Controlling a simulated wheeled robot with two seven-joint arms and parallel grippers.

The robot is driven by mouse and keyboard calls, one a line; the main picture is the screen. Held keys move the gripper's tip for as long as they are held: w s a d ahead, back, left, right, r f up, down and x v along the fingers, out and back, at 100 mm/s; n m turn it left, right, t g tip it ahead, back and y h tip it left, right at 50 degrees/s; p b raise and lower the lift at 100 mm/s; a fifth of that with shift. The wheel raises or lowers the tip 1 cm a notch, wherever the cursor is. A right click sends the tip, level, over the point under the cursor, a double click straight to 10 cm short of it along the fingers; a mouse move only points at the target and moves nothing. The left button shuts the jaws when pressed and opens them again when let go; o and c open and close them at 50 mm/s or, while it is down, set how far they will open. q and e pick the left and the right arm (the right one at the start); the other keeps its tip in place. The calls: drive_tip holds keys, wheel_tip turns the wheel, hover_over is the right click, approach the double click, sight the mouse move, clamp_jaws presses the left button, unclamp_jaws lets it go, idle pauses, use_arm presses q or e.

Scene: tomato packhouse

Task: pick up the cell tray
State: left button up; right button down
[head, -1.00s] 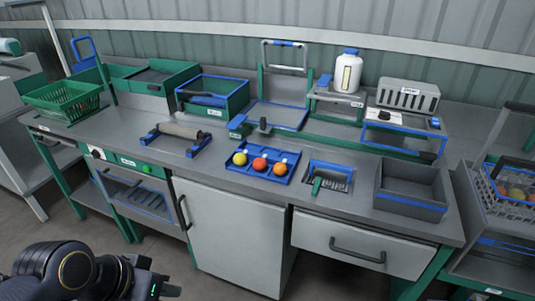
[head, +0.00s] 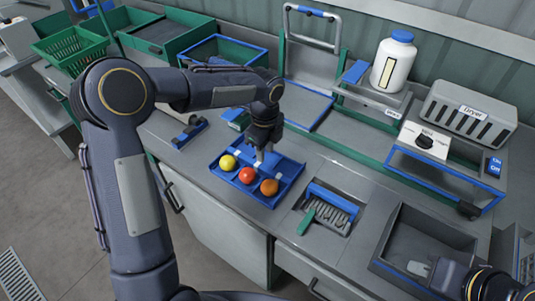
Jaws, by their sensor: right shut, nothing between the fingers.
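The blue cell tray (head: 223,182) lies on the grey bench top. A yellow tomato (head: 227,163), a red tomato (head: 247,175) and an orange tomato (head: 269,187) sit in a row along its front side. My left gripper (head: 260,158) points down over the back middle part of the tray. Its fingertips are close to or at the tray; I cannot tell whether they touch it or how far apart they are. My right gripper (head: 418,268) is shut and empty, at the lower right over the grey open bin.
A sunken recess with a green-handled brush (head: 306,222) is right of the tray. The grey bin (head: 395,224) is farther right. Behind stand a white bottle (head: 393,64), a slotted dryer box (head: 468,112) and a blue-edged panel (head: 432,180). Green crates (head: 70,47) stand at the back left.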

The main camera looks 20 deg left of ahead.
sight(265, 168)
use_arm(q)
wheel_tip(265, 168, down, 7)
drive_tip(key=shift+w+a+f+p, duration=0.1)
drive_tip(key=shift+w+p, duration=0.05)
drive_tip(key=shift+p, duration=0.65)
drive_tip(key=shift+f, duration=0.25)
clamp_jaws()
